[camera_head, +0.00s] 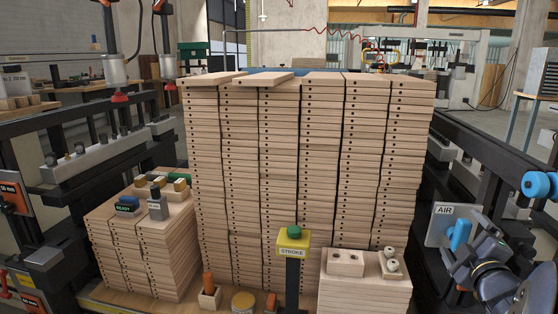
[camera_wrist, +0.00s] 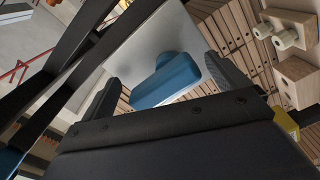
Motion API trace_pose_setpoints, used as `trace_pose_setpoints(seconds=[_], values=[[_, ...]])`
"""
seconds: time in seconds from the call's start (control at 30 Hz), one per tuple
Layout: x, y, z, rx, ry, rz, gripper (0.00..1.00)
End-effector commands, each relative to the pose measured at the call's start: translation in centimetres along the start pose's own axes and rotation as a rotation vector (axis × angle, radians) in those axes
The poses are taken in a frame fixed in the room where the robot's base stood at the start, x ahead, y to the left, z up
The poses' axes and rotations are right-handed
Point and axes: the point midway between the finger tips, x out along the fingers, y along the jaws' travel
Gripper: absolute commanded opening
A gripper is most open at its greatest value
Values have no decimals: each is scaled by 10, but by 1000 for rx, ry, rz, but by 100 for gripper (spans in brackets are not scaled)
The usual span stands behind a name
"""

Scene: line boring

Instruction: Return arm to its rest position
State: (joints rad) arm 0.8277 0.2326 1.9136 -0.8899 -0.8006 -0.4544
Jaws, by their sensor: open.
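My gripper (camera_wrist: 163,80) shows in the wrist view with its two dark fingers apart. A blue handle (camera_wrist: 165,86) lies between the fingers in the picture, in front of a grey plate (camera_wrist: 150,40). I cannot tell whether either finger touches it. In the head view my arm is at the lower right, and the blue handle (camera_head: 460,233) sits on the plate marked AIR (camera_head: 443,212) just beside the arm's end. The fingers are hard to make out there.
A tall stack of drilled wooden boards (camera_head: 300,160) fills the middle. A yellow STROKE box with a green button (camera_head: 294,236) stands in front. A lower stack (camera_head: 140,240) is at left. Black frame rails (camera_head: 485,150) run close by my arm on the right.

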Motion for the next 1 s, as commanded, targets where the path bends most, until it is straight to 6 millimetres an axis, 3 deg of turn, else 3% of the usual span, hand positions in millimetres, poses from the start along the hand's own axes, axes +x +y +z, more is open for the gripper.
trace_pose_setpoints(seconds=[0.4, 1.0], values=[[0, 1, 3, 259, -1, -1, 95], [0, 3, 3, 290, -7, 2, 95]])
